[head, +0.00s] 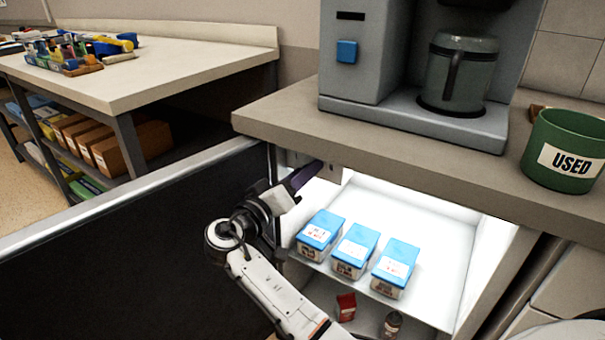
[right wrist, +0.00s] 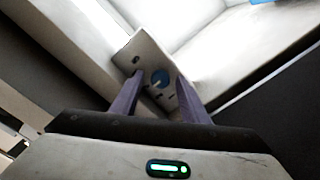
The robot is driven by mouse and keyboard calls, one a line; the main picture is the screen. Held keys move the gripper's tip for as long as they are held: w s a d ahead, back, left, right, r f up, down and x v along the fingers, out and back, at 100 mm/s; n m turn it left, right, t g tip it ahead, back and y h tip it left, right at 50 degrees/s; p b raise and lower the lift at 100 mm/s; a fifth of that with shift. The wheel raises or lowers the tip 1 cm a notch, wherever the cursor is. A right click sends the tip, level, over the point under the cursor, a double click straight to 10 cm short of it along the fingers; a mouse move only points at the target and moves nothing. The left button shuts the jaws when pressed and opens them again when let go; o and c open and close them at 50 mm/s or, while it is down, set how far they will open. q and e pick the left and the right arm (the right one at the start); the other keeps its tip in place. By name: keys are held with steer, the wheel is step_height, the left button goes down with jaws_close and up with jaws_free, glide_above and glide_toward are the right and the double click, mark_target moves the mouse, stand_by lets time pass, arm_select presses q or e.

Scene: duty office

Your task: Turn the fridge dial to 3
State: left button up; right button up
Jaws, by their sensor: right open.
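The fridge dial (right wrist: 160,78) is a small round blue knob on a white plate (right wrist: 145,52) inside the fridge. A pale mark shows on the knob, but its setting is too small to read. My right gripper (right wrist: 160,102) is open, with one purple finger low on each side of the dial in the wrist view; I cannot tell whether they touch it. In the head view the right gripper (head: 302,178) reaches into the fridge's top left corner under the counter, and the dial is hidden there. The left gripper is not in view.
The black fridge door (head: 130,250) stands open at left. Several blue-topped cartons, one of them in the middle (head: 354,252), stand on the lit shelf. A coffee machine (head: 355,85) and a green USED bin (head: 565,150) stand on the counter (head: 400,155) above.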

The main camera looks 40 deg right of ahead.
steer(key=v, duration=1)
steer(key=shift+a, duration=0.2)
